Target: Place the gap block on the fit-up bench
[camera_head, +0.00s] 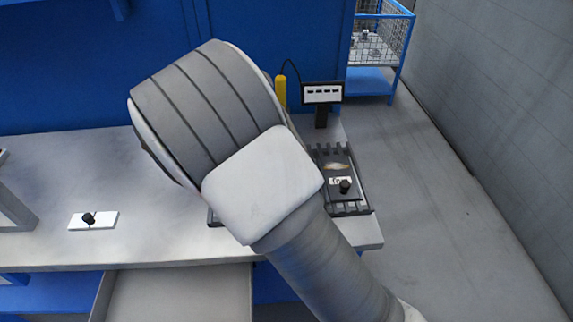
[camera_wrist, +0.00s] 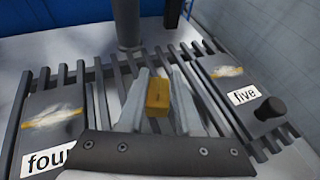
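A small orange-yellow block (camera_wrist: 157,97), which looks like the gap block, sits between the two fingers of my gripper (camera_wrist: 158,95) in the wrist view. Both fingers appear to touch its sides. The block is over a dark slatted bed (camera_wrist: 97,95), between two grey plates marked "four" (camera_wrist: 50,125) and "five" (camera_wrist: 235,85). I cannot tell whether its underside touches the slats. In the head view, the slatted bed stands on the right end of a long grey bench (camera_head: 170,245). My arm hides the gripper, the block and the bed's left part there.
A white plate with a black knob (camera_head: 105,220) lies on the bench's left part. A small display (camera_head: 322,94) on a post and a yellow tool (camera_head: 281,93) stand behind the bed. A blue wire cage (camera_head: 375,45) is at the back right. The floor to the right is clear.

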